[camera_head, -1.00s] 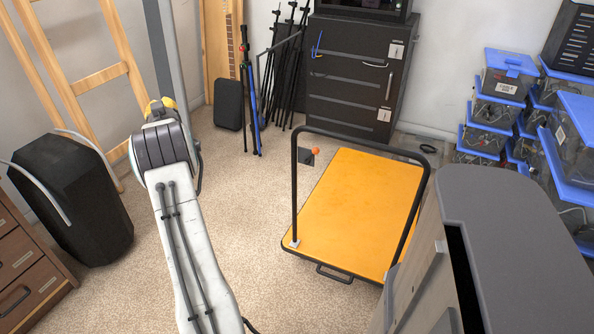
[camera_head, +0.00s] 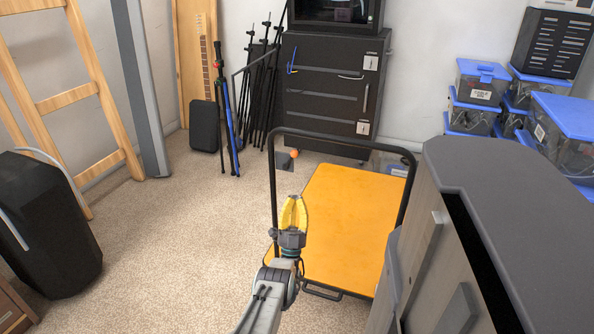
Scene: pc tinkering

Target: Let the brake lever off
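An orange platform cart (camera_head: 345,215) with a black tubular frame stands on the carpet. The brake lever appears to be the small orange knob (camera_head: 294,153) by a dark plate (camera_head: 284,161), near the frame's far left side. My gripper (camera_head: 294,198) has yellow fingers that point away from me, toward the knob. In the picture it lies below the knob, over the cart's left edge, with a visible gap between them. Nothing shows in the fingers. They look close together, but I cannot tell whether they are fully shut. My arm hides part of the cart's near left corner.
A grey cabinet (camera_head: 510,200) stands close at the right and hides part of the cart. A dark drawer unit (camera_head: 325,95) is behind the cart. Blue-lidded bins (camera_head: 480,95) are stacked at right. A black case (camera_head: 50,225) stands at left. Open carpet (camera_head: 165,250) lies between.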

